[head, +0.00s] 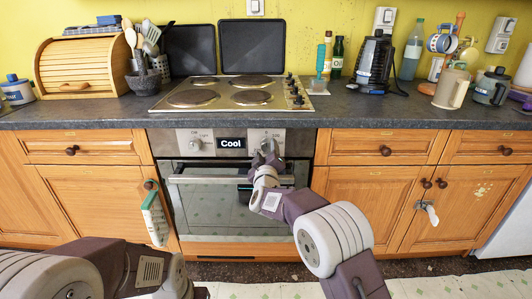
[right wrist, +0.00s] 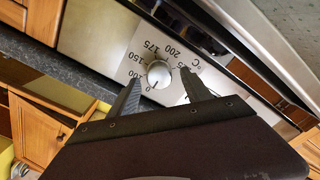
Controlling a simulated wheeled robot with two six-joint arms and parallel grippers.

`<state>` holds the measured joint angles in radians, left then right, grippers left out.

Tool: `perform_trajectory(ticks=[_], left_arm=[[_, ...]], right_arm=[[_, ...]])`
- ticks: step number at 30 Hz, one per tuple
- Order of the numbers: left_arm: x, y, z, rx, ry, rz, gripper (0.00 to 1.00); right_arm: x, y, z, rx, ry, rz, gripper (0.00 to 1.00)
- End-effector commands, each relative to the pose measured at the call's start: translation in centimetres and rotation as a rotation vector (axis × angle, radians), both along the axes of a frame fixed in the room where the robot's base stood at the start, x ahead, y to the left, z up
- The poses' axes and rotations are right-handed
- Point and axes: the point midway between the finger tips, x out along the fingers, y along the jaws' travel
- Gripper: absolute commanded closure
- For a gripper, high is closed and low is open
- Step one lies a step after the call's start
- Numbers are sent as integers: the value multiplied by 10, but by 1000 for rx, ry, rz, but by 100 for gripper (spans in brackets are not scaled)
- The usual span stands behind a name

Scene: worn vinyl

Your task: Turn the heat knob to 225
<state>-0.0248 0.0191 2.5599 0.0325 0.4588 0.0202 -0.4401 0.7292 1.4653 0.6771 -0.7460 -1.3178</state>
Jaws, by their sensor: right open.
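The heat knob (right wrist: 158,74) is a small pale round knob on the oven's steel control panel. In the right wrist view, printed numbers including 0, 100, 150, 175 and 200 surround it, with a °C mark nearby. The 225 mark is not readable. The knob's pointer is too small to read surely. My right gripper (right wrist: 160,76) is open, its two dark fingers on either side of the knob with gaps.
The oven door handle (head: 205,179) runs just below the panel. A hob (head: 222,92) is above.

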Motion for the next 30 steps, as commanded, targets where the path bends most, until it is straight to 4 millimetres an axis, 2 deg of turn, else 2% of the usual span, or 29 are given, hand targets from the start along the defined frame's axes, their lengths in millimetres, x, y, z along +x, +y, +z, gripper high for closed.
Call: perform_trajectory(ticks=[3, 6, 14, 15, 21, 30], left_arm=[[0, 0, -4, 0, 0, 0, 100], [0, 0, -5, 0, 0, 0, 100], [0, 0, -5, 0, 0, 0, 100], [0, 0, -5, 0, 0, 0, 100], [0, 0, -5, 0, 0, 0, 100], [0, 0, -2, 0, 0, 0, 100]], right_arm=[[15, 0, -1, 0, -1, -1, 43], [21, 0, -1, 0, 1, 0, 43], [23, 0, 0, -1, 0, 0, 43], [23, 0, 0, -1, 0, 0, 46], [23, 0, 0, -1, 1, 1, 100], [23, 0, 1, 34, 1, 1, 100]])
